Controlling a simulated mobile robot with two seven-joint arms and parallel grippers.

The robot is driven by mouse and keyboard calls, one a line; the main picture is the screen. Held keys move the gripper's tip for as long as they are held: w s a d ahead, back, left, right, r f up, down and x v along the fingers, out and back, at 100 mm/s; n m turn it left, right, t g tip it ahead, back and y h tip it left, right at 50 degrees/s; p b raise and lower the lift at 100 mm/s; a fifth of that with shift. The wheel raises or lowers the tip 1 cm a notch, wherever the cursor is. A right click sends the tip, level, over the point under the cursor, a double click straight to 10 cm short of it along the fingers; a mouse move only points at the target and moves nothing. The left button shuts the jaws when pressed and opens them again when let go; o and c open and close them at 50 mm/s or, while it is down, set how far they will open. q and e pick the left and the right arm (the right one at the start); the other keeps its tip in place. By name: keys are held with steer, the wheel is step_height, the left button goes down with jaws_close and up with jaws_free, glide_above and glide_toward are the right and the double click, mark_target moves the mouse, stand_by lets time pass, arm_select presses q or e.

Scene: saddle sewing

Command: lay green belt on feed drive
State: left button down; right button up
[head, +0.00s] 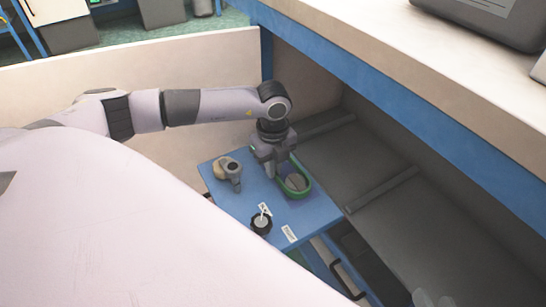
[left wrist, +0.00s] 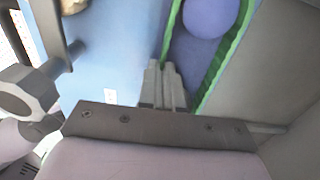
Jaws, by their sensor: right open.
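The green belt (head: 306,187) is an upright-walled loop on the blue board, around a round grey disc (head: 296,183). In the left wrist view the belt (left wrist: 219,62) runs as two strands past a purple-blue round part (left wrist: 203,14). I cannot tell whether the belt touches this part. My left gripper (head: 270,172) is at the belt's left side. In the left wrist view its fingers (left wrist: 163,75) are together at the near end of the left strand and seem to pinch it. A pale shape at the lower edge appears to be my right gripper (head: 430,299), mostly cut off.
The blue board (head: 225,197) also carries a grey and tan knobbed part (head: 230,170), a black round part (head: 261,223) with a white top, and white labels. A cream wall (head: 60,90) stands behind. A grey recessed shelf and a blue-edged counter (head: 440,60) are at right.

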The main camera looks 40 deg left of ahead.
arm_select(q)
steer(key=shift+f, duration=0.15)
arm_select(e)
steer(key=shift+f, duration=0.1)
arm_select(q)
steer(key=c, duration=1.2)
jaws_free()
steer(key=shift+c, duration=0.2)
steer(key=shift+r, duration=0.3)
step_height(320, 180, up, 6)
steer(key=shift+f+p, duration=0.15)
steer(key=shift+p, duration=1.1)
steer(key=shift+r, duration=0.45)
arm_select(e)
steer(key=shift+d+r, duration=0.2)
steer(key=shift+r, duration=0.95)
arm_select(q)
steer(key=shift+s+f, duration=0.1)
arm_select(e)
steer(key=shift+s, duration=0.2)
